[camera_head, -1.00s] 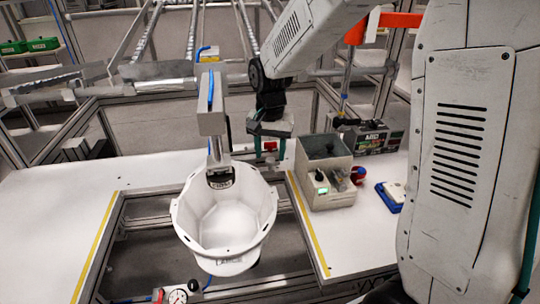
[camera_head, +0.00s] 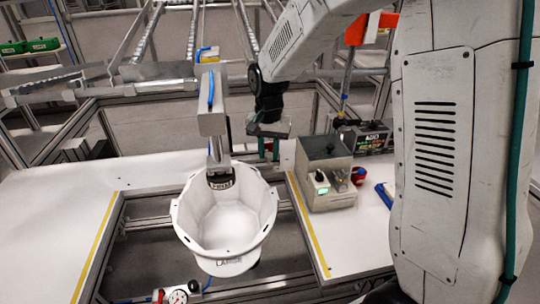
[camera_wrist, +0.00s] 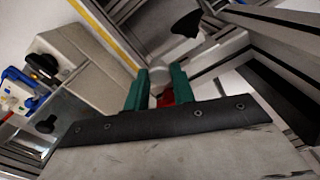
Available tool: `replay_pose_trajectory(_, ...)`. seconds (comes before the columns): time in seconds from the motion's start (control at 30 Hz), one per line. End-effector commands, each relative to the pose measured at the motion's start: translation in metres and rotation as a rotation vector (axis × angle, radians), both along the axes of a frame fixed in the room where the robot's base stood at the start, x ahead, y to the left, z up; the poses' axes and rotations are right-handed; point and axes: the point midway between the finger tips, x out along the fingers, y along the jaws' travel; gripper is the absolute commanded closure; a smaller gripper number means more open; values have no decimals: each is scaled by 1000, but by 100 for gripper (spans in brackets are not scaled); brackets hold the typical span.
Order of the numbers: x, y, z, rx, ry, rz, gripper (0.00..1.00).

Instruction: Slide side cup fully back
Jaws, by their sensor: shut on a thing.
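My gripper (camera_head: 268,150) is behind and right of the white helmet shell, pointing down. In the wrist view its two green fingers (camera_wrist: 158,84) are shut on a small red part (camera_wrist: 166,98), mostly hidden between them. A black flared cup-like piece (camera_wrist: 187,25), possibly the side cup, sits past the fingertips beside a metal bar (camera_wrist: 215,52). I cannot tell whether the red part joins it. The white helmet shell (camera_head: 224,218) stands open side up in the frame opening, with a grey post (camera_head: 212,110) coming down at its back rim.
A grey box with a green-lit switch (camera_head: 325,175) stands right of the shell, close to my gripper. It also shows in the wrist view (camera_wrist: 85,65). A gauge (camera_head: 178,296) is at the front. The white table at left (camera_head: 60,215) is clear.

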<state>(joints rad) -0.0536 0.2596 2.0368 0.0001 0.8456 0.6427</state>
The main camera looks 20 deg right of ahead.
Motion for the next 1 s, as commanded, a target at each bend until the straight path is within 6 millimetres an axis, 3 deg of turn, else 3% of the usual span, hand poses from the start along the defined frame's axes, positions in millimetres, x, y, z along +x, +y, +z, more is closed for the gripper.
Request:
replay_pose_trajectory(0.27,8,-2,1,-1,-7,0,100)
replay_pose_trajectory(0.3,8,-2,1,0,-7,0,72)
replay_pose_trajectory(0.37,8,-2,1,-1,-8,0,56)
replay_pose_trajectory(0.4,8,-1,1,0,-7,0,53)
replay_pose_trajectory(0.73,7,-1,6,0,-4,0,53)
replay_pose_trajectory(1.0,8,-1,49,0,-7,0,53)
